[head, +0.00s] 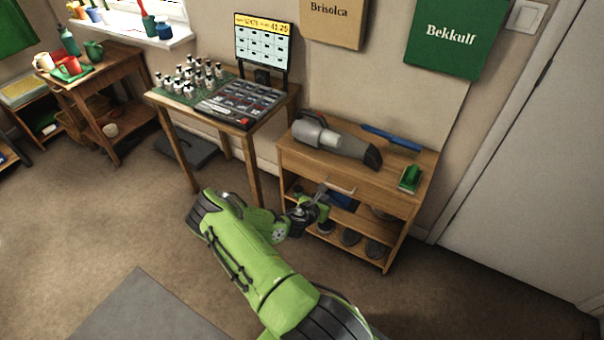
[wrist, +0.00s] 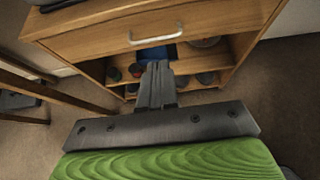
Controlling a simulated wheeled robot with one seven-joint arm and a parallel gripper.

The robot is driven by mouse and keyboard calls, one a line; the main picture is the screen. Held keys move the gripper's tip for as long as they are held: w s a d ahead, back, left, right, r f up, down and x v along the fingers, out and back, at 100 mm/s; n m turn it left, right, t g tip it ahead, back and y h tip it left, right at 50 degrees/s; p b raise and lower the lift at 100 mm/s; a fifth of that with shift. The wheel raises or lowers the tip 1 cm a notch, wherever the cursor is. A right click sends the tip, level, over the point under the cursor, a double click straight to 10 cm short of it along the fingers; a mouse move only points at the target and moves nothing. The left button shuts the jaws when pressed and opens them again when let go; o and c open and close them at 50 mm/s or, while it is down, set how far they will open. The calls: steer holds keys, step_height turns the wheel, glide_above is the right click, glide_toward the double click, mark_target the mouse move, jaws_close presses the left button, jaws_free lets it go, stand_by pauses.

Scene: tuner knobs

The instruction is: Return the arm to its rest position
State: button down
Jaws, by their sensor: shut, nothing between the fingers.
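My arm is green and reaches forward from the bottom of the head view. My gripper (head: 322,190) is in front of the low wooden cabinet (head: 295,158), near its drawer handle (head: 340,189). In the wrist view my gripper (wrist: 156,70) has its fingers together with nothing between them. The fingers point toward the cabinet's open shelves, below the drawer handle (wrist: 157,38). I cannot tell the exact gap between the fingertips and the cabinet.
A handheld vacuum (head: 335,138), a blue tool (head: 390,137) and a green brush (head: 409,178) lie on the cabinet. A table (head: 158,96) with bottles, a keypad and a screen (head: 263,45) stands to the left. The carpet (head: 90,230) at left is open.

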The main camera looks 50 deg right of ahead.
steer(key=w+a+r+m+t+y+p, duration=0.1)
steer(key=w+a+r+m+y+p, duration=0.2)
steer(key=a+r+m, duration=0.8)
steer(key=w+a+r+m+y+p, duration=0.25)
steer(key=a+r+m+y, duration=0.25)
steer(key=a+r, duration=1)
steer(key=s+a+r+m+t+y+p, duration=0.1)
steer(key=s+a+r+y, duration=0.1)
steer(key=s+a+r, duration=0.5)
steer(key=s+a+r+m+t+y+p, duration=0.1)
steer(key=s+a+r+m, duration=0.1)
steer(key=s+a+r, duration=0.5)
steer(key=shift+s+r+m+t+y, duration=0.35)
steer(key=shift+s+r, duration=1.15)
steer(key=shift+r, duration=0.9)
steer(key=shift+a, duration=0.15)
